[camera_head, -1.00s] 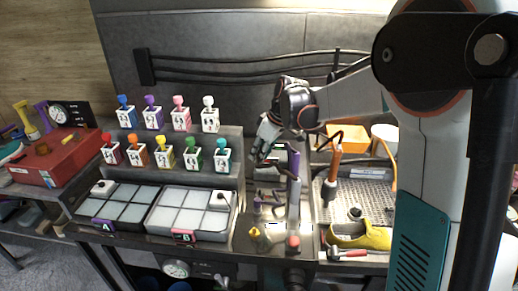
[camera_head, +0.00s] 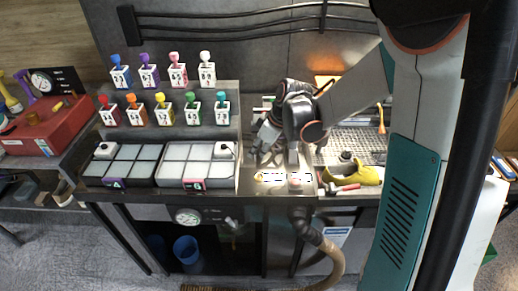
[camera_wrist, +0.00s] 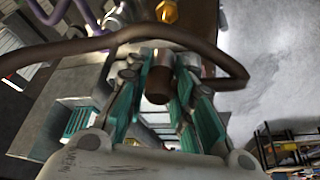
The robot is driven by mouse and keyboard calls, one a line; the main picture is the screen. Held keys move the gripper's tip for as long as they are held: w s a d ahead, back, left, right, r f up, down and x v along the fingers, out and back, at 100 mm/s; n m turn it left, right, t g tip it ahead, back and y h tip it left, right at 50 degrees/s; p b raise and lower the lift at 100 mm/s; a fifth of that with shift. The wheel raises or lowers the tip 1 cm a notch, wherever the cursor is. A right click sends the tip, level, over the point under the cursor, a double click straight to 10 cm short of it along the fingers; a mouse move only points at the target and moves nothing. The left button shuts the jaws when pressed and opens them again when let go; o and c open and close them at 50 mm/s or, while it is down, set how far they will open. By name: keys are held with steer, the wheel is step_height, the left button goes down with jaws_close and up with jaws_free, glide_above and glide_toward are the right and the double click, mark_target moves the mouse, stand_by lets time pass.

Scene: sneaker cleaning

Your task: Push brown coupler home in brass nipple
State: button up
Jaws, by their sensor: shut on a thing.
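The brown coupler (camera_wrist: 158,82), a short dark-brown cylinder, sits between the teal fingers of my gripper (camera_wrist: 160,85) in the wrist view. My gripper is shut on it. A golden hex fitting, apparently the brass nipple (camera_wrist: 167,12), shows at the top of the wrist view, apart from the coupler in the picture. In the head view my gripper (camera_head: 258,150) is above the bench section right of the trays; the coupler is too small to make out there. A small yellow part (camera_head: 260,177), which may be the nipple, lies below it at the bench front.
A brown hose (camera_wrist: 225,55) arches across the wrist view by my fingers. A brown hose (camera_head: 333,262) also hangs below the bench. A yellow sneaker (camera_head: 362,175) and a red-handled tool (camera_head: 346,188) lie right. Two compartment trays (camera_head: 195,166) and several stamp-like bottles stand left.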

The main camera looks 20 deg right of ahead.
steer(key=shift+f+b, duration=2.45)
steer(key=shift+f, duration=0.5)
steer(key=shift+f+b, duration=1.75)
steer(key=o, duration=1.1)
steer(key=shift+r, duration=0.1)
steer(key=v, duration=1.2)
